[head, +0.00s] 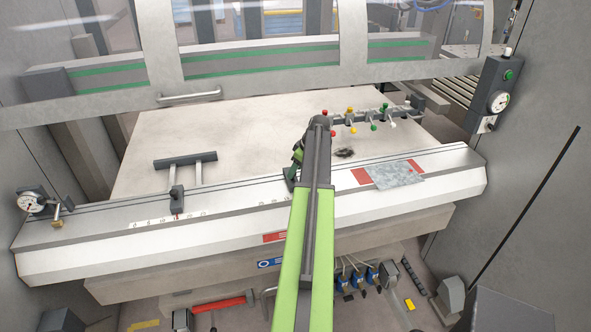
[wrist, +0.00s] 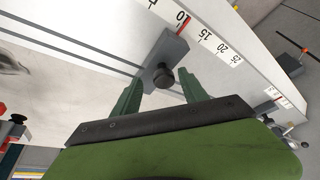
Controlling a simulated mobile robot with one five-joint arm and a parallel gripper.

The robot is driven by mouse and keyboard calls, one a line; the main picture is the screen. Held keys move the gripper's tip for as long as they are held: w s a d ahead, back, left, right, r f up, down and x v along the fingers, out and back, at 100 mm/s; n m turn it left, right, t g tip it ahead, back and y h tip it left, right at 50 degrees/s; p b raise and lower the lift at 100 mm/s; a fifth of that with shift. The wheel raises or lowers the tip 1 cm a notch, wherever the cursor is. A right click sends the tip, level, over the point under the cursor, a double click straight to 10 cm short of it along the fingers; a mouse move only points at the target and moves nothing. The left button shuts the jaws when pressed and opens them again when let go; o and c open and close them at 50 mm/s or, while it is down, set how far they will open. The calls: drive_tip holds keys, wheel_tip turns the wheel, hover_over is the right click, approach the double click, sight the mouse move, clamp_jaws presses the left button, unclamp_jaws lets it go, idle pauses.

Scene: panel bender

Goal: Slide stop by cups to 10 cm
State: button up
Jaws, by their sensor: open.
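The stop by the cups is a dark grey block (wrist: 170,58) with a black round knob (wrist: 162,76) in the wrist view. Its front end, with a red line, lies by a white scale (wrist: 222,48); the line is close to a partly cut-off number that looks like 10. My gripper (wrist: 163,85) is open, its green fingers on either side of the knob; I cannot tell whether they touch it. In the head view my arm hides most of this stop (head: 290,181) and my gripper (head: 298,157). The cups row (head: 375,116) with coloured knobs stands behind, to the right.
A second stop (head: 176,195) with a T-shaped bar and its own scale stands at the left. A grey sheet piece (head: 396,174) lies over a red patch at the right. Dial gauges stand at left (head: 32,201) and right (head: 499,102).

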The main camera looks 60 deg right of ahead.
drive_tip(key=p+v, duration=1.5)
drive_tip(key=v, duration=0.2)
drive_tip(key=shift+f, duration=0.1)
